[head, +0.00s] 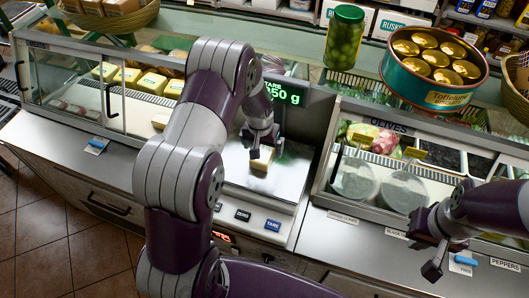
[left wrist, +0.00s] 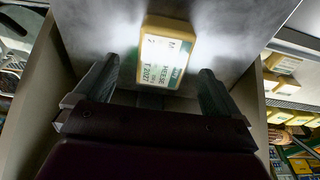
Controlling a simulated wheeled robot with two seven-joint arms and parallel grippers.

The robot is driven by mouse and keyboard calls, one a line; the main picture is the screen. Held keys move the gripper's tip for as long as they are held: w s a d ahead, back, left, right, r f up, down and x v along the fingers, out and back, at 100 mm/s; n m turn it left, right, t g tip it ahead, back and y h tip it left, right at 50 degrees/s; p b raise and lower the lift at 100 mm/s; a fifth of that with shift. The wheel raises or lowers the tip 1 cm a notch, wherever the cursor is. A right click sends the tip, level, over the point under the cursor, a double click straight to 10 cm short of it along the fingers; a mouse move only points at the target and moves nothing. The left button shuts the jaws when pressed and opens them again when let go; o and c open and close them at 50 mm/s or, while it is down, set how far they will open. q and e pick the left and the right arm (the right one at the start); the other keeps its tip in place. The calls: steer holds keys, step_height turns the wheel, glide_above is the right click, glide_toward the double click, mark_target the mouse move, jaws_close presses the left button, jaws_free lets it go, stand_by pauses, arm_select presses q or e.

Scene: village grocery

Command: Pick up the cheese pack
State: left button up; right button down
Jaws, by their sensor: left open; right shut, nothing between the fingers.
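A yellow cheese pack (head: 262,160) with a white label lies on the metal plate of the scale (head: 285,180). In the left wrist view the cheese pack (left wrist: 165,52) is just beyond the fingertips, label towards the camera. My left gripper (head: 264,145) is open and points down over the pack, partly covering it in the head view. In the left wrist view its fingers (left wrist: 158,75) are spread to either side, with the pack not held. My right gripper (head: 432,258) is shut and empty, over the counter at the lower right.
A glass case (head: 60,85) with several more yellow packs stands at the left. Another glass case (head: 330,185) with olives and tubs is at the right. A jar of green olives (head: 344,38) and a round toffee tin (head: 432,75) stand on top. The scale display (head: 285,92) rises behind the plate.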

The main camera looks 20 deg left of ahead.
mark_target(262, 152)
arm_select(q)
steer(key=f, duration=0.2)
steer(key=f+p, duration=0.1)
steer(key=shift+w+a+f, duration=0.1)
steer(key=shift+w+f, duration=0.15)
steer(key=shift+f, duration=0.1)
steer(key=shift+a+f, duration=0.15)
steer(key=shift+a, duration=0.05)
steer(key=shift+d, duration=0.25)
steer(key=shift+a+f, duration=0.15)
steer(key=shift+f, duration=0.05)
steer(key=shift+r, duration=0.15)
steer(key=c, duration=1.3)
